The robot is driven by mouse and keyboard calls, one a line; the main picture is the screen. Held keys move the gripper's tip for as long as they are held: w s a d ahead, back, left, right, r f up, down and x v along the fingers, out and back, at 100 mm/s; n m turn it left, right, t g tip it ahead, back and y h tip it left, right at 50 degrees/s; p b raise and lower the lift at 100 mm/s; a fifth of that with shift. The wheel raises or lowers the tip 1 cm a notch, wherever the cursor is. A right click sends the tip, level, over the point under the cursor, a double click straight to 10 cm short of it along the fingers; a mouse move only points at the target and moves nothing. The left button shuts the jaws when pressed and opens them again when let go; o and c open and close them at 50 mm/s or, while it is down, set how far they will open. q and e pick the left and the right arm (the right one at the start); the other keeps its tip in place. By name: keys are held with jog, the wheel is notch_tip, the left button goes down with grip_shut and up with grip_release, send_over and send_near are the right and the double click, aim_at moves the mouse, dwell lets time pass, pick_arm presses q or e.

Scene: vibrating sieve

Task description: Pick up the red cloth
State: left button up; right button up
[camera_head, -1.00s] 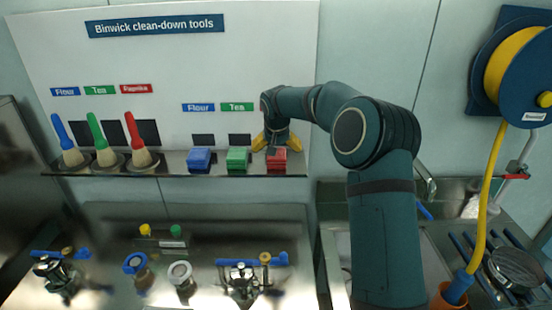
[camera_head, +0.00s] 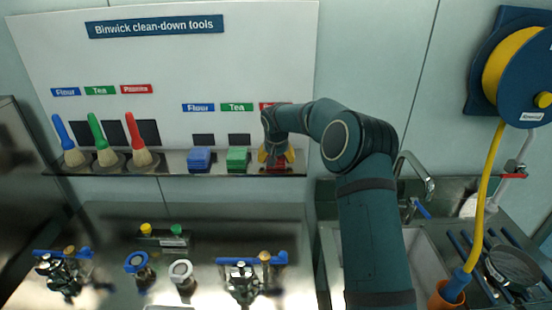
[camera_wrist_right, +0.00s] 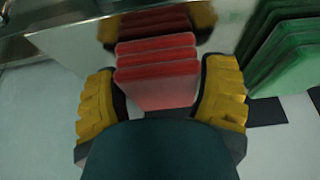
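The red cloth, a folded stack, sits on the steel shelf under the board, at the right end of the cloth row. In the head view it is mostly hidden behind my right gripper (camera_head: 277,157); a strip of red cloth (camera_head: 277,167) shows below. In the right wrist view the red cloth (camera_wrist_right: 157,75) lies between the two yellow fingers of my right gripper (camera_wrist_right: 162,95), one on each side. The fingers are spread, with narrow gaps seeming to remain beside the cloth. My left gripper is not in view.
A green cloth (camera_head: 237,159) stands close left of the red one, with a blue cloth (camera_head: 200,159) beyond it. Several coloured brushes stand further left on the shelf (camera_head: 175,168). The board is close behind. A sink tap (camera_head: 415,175) is right of my arm.

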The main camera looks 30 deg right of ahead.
jog(key=c, duration=0.3)
jog(key=shift+r, duration=0.1)
notch_tip(320, 180, up, 10)
jog(key=shift+f, duration=0.1)
dwell(0.4)
jog(key=shift+o, duration=0.8)
